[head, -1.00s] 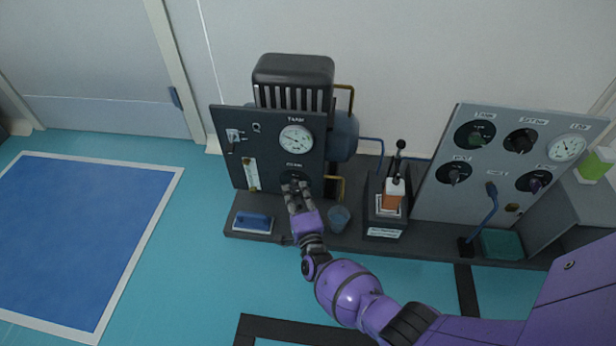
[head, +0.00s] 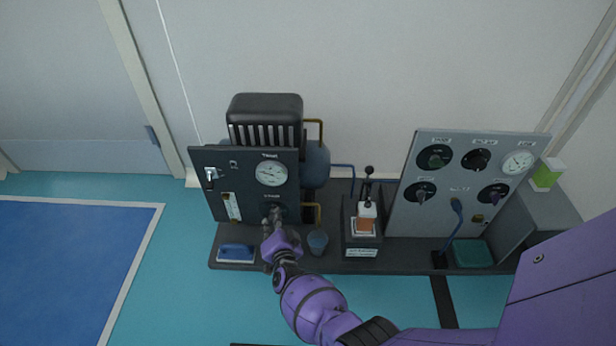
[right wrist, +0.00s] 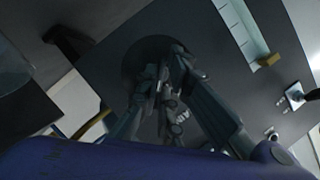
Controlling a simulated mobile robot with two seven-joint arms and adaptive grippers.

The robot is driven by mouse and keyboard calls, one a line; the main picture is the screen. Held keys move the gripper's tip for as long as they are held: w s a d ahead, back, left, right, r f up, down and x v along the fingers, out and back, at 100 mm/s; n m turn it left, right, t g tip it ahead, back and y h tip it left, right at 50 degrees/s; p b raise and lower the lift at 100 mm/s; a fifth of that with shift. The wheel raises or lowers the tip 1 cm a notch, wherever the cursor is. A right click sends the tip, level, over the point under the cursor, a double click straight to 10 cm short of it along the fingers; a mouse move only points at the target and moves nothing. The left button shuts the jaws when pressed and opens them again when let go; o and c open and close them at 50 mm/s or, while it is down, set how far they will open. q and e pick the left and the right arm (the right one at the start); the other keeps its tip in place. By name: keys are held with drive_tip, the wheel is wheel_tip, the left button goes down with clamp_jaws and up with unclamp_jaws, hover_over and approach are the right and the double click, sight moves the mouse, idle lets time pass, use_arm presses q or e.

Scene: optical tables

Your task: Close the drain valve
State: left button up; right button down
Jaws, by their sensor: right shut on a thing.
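The dark compressor panel (head: 215,165) stands left of centre in the head view, with a round gauge (head: 271,173) high on its right side. Below the gauge is a round black dial (head: 285,210) with a small label too blurred to read. I take it for the drain valve. My right gripper (head: 272,214) reaches it from the front and is shut on its knob. In the right wrist view the fingers (right wrist: 163,80) close in front of the dark disc (right wrist: 145,50). They hide most of the knob, so its angle cannot be told. My left gripper is not in view.
A blue brush-like block (head: 236,253) and a blue-grey cup (head: 317,242) stand on the dark base near my right wrist. A lever unit (head: 362,235) and a grey panel with several knobs (head: 460,170) stand to the right. A brass pipe bends beside the dark panel.

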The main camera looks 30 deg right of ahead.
drive_tip(key=shift+w+a+r+n+g+h+p, duration=0.1)
drive_tip(key=shift+a+r+n+g+h+p, duration=0.15)
drive_tip(key=shift+n, duration=0.25)
drive_tip(key=shift+w+r+n+g+h+p, duration=0.15)
drive_tip(key=shift+n+g+p, duration=0.15)
drive_tip(key=shift+n, duration=0.2)
drive_tip(key=shift+f+n+g, duration=0.1)
drive_tip(key=shift+n+g, duration=0.15)
drive_tip(key=shift+n, duration=0.35)
drive_tip(key=n+g+h, duration=0.1)
drive_tip(key=n+h, duration=0.1)
drive_tip(key=n, duration=0.1)
drive_tip(key=shift+a, duration=0.15)
drive_tip(key=shift+g, duration=0.3)
drive_tip(key=shift+n, duration=0.3)
drive_tip(key=c, duration=1.9)
unclamp_jaws()
